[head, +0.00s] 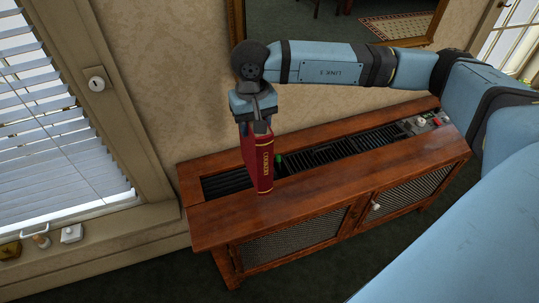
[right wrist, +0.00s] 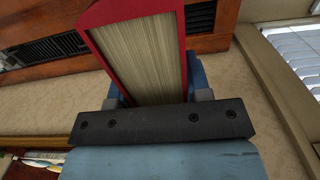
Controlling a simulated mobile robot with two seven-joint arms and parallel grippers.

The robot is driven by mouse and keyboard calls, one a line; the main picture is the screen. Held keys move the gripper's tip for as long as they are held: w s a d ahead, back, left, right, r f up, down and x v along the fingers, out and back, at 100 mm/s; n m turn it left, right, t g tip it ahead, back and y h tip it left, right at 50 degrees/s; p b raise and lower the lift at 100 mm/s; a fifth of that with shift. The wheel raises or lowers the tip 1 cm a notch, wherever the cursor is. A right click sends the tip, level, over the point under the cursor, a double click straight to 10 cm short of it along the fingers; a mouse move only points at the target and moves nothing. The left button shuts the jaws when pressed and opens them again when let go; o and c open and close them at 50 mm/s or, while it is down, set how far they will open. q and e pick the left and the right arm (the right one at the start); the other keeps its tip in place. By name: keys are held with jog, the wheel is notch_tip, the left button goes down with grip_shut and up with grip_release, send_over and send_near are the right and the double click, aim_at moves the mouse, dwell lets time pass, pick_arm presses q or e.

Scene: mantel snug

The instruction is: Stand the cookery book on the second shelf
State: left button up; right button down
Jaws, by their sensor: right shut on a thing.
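The cookery book (head: 258,165) is red with lettering on its spine. It hangs upright, spine facing the head camera, at the left part of the wooden cabinet top (head: 330,180). My right gripper (head: 257,130) is shut on its upper end from above. I cannot tell whether the book's lower end touches the cabinet top. The right wrist view shows the book's red cover and cream page edges (right wrist: 150,55) between the fingers. My left gripper is not in view. I cannot make out a second shelf in either view.
The cabinet top has a dark slatted grille (head: 325,153), with a small green thing (head: 278,161) by the book and small items (head: 425,122) at the right end. A framed mirror (head: 345,20) hangs behind. A window with blinds (head: 45,120) is at left, with small objects on its sill (head: 110,225).

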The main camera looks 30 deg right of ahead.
notch_tip(320, 180, down, 18)
jog(key=shift+w+r+p, duration=0.1)
jog(key=shift+r+p, duration=0.05)
jog(key=shift+p, duration=0.65)
jog(key=c, duration=0.6)
grip_release()
jog(key=shift+o, duration=0.2)
